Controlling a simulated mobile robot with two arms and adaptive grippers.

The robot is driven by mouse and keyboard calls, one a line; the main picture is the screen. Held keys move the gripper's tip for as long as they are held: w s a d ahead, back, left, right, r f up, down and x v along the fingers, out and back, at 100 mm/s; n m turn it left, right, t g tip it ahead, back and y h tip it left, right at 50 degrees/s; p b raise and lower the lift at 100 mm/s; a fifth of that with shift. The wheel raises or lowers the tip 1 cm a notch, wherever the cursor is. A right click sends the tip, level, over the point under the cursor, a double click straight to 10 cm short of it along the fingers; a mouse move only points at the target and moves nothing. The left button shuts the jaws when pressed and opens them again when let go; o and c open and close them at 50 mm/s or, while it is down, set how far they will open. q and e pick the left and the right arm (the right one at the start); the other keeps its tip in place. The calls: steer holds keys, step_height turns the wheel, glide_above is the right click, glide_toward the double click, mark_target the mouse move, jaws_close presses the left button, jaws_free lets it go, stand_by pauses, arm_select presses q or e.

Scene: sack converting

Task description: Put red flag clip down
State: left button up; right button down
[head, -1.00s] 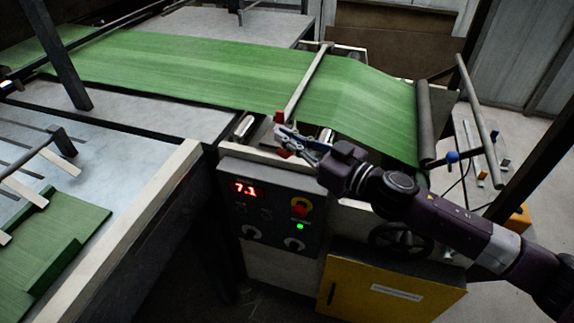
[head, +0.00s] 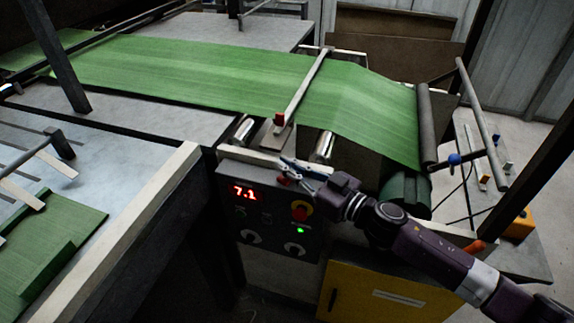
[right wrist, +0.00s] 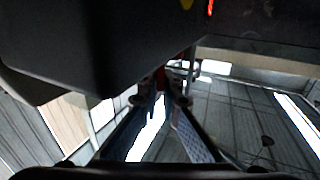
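My right gripper (head: 287,170) is at the front of the machine, just above the control panel. Its blue-grey fingers look closed on a small red piece, the red flag clip (head: 283,181), which shows at the fingertips and hangs slightly below them. In the right wrist view the fingers converge and the red clip (right wrist: 161,78) shows between their tips; most of it is hidden. Whether the clip touches the panel's top edge I cannot tell. My left gripper is not in view.
A green web (head: 200,75) runs over the machine, crossed by a bar (head: 305,85) with a red end (head: 279,119). The control panel (head: 268,213) has a red display and knobs. A yellow cabinet (head: 375,295) stands below. A side table (head: 505,190) with small levers is at right.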

steer(key=c, duration=2.2)
jaws_free()
steer(key=shift+o, duration=0.2)
steer(key=shift+r, duration=0.25)
steer(key=b+v, duration=0.2)
steer(key=v, duration=1)
steer(key=shift+f, duration=0.1)
